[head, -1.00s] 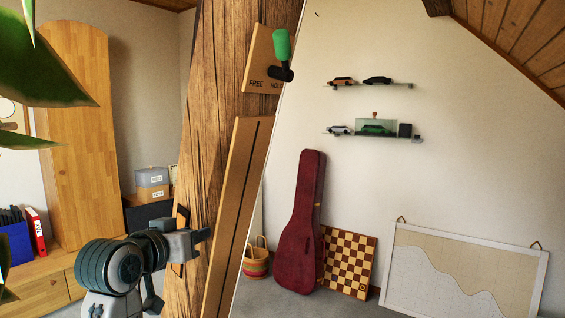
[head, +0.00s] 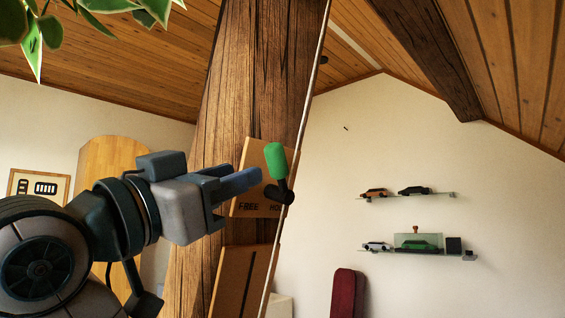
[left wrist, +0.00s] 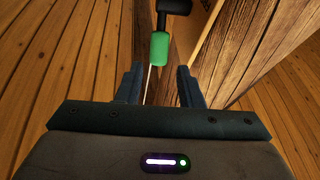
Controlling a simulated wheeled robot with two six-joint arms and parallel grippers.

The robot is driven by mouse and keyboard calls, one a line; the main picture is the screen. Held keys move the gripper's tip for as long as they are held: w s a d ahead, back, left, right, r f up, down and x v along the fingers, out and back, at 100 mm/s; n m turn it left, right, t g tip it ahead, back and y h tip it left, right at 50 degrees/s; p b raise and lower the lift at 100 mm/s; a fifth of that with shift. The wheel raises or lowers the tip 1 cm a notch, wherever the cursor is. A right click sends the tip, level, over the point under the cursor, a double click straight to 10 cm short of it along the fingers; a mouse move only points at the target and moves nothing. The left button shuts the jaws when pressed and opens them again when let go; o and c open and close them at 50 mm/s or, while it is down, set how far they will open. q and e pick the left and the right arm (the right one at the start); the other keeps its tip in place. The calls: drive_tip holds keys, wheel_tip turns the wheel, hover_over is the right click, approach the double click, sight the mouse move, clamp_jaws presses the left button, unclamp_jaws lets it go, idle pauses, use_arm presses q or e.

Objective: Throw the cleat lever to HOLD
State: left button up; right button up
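The cleat lever has a green grip (head: 276,161) on a black pivot (head: 279,193). It stands nearly upright, leaning slightly left, on a wooden plate (head: 247,180) fixed to the timber post. The plate reads FREE at left; the label at right is partly hidden by the pivot. My left gripper (head: 240,198) is just left of the lever, fingers pointing toward it. In the left wrist view its two fingers (left wrist: 160,86) are apart with nothing held, and the green grip (left wrist: 159,48) shows beyond the fingertips, in line with the gap. My right gripper is out of view.
A pale rope (head: 307,95) runs along the right side of the timber post (head: 262,75). A slotted wooden board (head: 240,283) is below the plate. Leaves (head: 110,8) hang at the upper left. Shelves with model cars (head: 410,248) are on the far wall.

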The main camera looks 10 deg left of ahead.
sight(271, 165)
use_arm(q)
drive_tip(key=p+x, duration=0.1)
drive_tip(key=x, duration=0.7)
drive_tip(key=shift+w+d+f, duration=0.1)
drive_tip(key=shift+w+d+p, duration=0.3)
drive_tip(key=shift+w+p, duration=0.05)
drive_tip(key=shift+w, duration=0.15)
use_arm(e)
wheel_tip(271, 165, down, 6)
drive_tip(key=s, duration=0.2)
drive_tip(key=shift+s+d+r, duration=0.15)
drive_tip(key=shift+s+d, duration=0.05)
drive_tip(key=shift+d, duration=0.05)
use_arm(q)
clamp_jaws()
drive_tip(key=shift+r, duration=0.25)
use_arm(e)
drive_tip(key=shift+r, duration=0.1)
